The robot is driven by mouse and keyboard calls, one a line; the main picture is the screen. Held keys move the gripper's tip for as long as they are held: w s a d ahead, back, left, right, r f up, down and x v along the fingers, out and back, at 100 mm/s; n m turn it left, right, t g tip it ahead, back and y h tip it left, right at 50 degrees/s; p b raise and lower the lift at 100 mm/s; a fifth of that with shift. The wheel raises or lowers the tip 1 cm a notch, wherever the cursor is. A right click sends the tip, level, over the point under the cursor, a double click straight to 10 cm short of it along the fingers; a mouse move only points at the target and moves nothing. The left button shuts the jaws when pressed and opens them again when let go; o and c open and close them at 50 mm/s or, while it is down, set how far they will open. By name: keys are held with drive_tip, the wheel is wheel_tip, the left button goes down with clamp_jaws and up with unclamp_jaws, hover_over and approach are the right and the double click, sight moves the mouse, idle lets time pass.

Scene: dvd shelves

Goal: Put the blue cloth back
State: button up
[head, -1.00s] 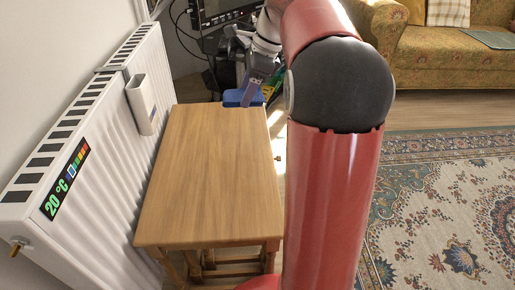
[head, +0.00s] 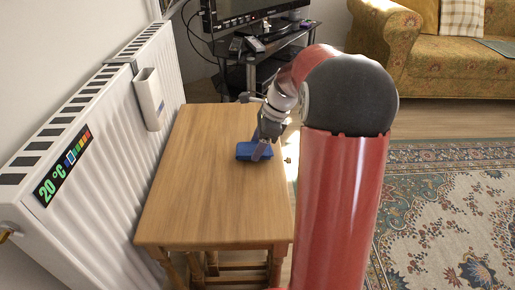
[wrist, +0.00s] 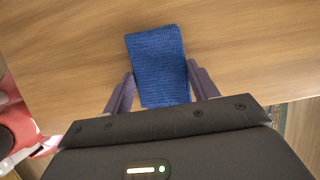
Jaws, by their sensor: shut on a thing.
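The blue cloth (head: 252,151) is a folded pad over the right side of the small wooden table (head: 200,190), towards its far half. It also shows in the wrist view (wrist: 157,62), with its near end between my gripper's two fingers. My gripper (head: 263,150) is shut on the cloth. In the wrist view the fingers (wrist: 163,90) stand on either side of it. I cannot tell whether the cloth touches the tabletop or is held just above it.
A white radiator (head: 110,130) with a holder (head: 149,98) on it runs along the table's left side. A black TV stand (head: 262,58) is behind the table. A patterned rug (head: 450,215) and a sofa (head: 440,60) are to the right. The rest of the tabletop is bare.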

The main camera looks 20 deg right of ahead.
drive_tip(key=shift+f, duration=0.45)
drive_tip(key=shift+f, duration=0.15)
drive_tip(key=o, duration=0.9)
drive_tip(key=shift+o, duration=0.2)
drive_tip(key=p+v, duration=0.3)
drive_tip(key=v, duration=0.9)
drive_tip(key=s+a+r+n+t+h, duration=0.1)
drive_tip(key=s+a+r+n+h, duration=0.2)
drive_tip(key=s+a+n, duration=0.7)
drive_tip(key=s+a+f+n+t, duration=0.1)
drive_tip(key=s+a+f+n, duration=0.1)
drive_tip(key=s+n, duration=0.4)
drive_tip(key=s+a+f+n+t+h, duration=0.1)
drive_tip(key=s+a+n, duration=0.2)
drive_tip(key=s+n, duration=0.3)
drive_tip(key=shift+a+f+n+t, duration=0.3)
drive_tip(key=shift+f+t, duration=0.1)
